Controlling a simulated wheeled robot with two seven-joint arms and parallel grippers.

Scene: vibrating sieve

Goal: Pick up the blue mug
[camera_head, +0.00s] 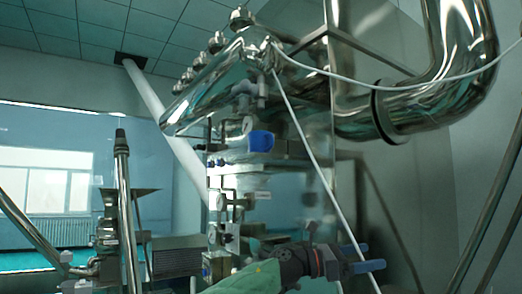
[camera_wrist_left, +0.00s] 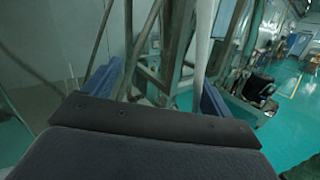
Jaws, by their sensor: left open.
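The blue mug (camera_head: 261,141) is small in the head view, near the middle, at the metal machine's upper part below the shiny sloped drum. No handle can be made out. My left gripper (camera_head: 364,257) is low in the head view, below and to the right of the mug, with its two blue fingers apart and pointing right. In the left wrist view the open gripper (camera_wrist_left: 158,96) shows a blue finger on each side and nothing held between them. The mug cannot be made out in that view. My right gripper is in neither view.
A shiny metal drum (camera_head: 225,80) with several knobs hangs above the mug. A thick steel pipe (camera_head: 465,65) bends at the upper right, and a thin white cable (camera_head: 305,130) slants down in front of the machine. In the wrist view, green floor (camera_wrist_left: 285,100) is open at right.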

